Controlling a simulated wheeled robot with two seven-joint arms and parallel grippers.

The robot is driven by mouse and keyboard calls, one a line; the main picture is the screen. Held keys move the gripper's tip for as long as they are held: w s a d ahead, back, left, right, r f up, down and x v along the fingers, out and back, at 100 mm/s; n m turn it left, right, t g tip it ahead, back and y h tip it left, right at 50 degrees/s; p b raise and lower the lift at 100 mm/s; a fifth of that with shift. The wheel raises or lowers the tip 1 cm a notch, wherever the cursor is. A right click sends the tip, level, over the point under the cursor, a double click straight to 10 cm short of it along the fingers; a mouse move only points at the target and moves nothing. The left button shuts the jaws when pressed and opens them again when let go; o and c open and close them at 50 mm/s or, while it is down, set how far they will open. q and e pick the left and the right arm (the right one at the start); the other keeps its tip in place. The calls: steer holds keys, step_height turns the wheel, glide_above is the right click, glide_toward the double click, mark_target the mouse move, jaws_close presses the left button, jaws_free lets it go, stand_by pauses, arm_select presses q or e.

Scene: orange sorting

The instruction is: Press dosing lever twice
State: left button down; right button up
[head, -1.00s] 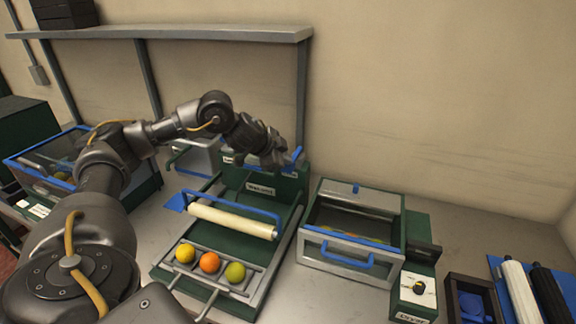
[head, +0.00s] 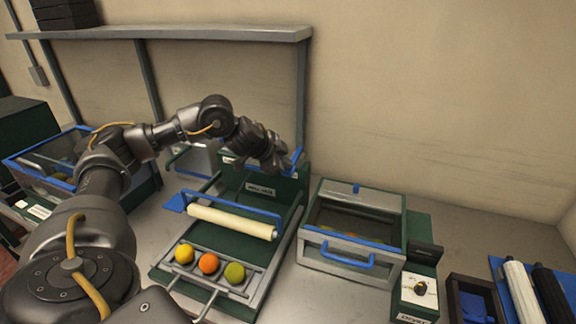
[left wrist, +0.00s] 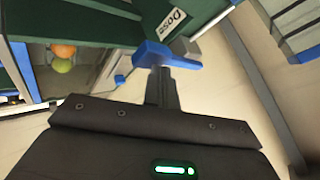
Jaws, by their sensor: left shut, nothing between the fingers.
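The dosing lever (left wrist: 168,57) is a blue bar beside a white "Dose" label (left wrist: 172,22) in the left wrist view. In the head view a blue part of it (head: 296,156) shows at the top of the green machine (head: 262,182), partly hidden by my gripper. My left gripper (head: 276,164) is shut and empty at the machine's top. In the left wrist view its fingers (left wrist: 163,88) reach up to the lever and overlap it; I cannot tell whether they touch. My right gripper is not in view.
A roller (head: 232,221) and a rack with three fruits (head: 208,262) lie in front of the machine. A shelf (head: 200,34) with posts stands behind my left arm.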

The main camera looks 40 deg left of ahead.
arm_select(q)
steer(key=shift+f, duration=0.55)
steer(key=shift+r, duration=0.15)
stand_by(0.7)
step_height(320, 180, up, 3)
steer(key=p, duration=0.3)
steer(key=shift+r+p, duration=0.2)
steer(key=shift+p, duration=0.1)
stand_by(0.3)
step_height(320, 180, up, 5)
steer(key=p, duration=0.5)
stand_by(0.4)
steer(key=shift+a, duration=0.1)
stand_by(0.4)
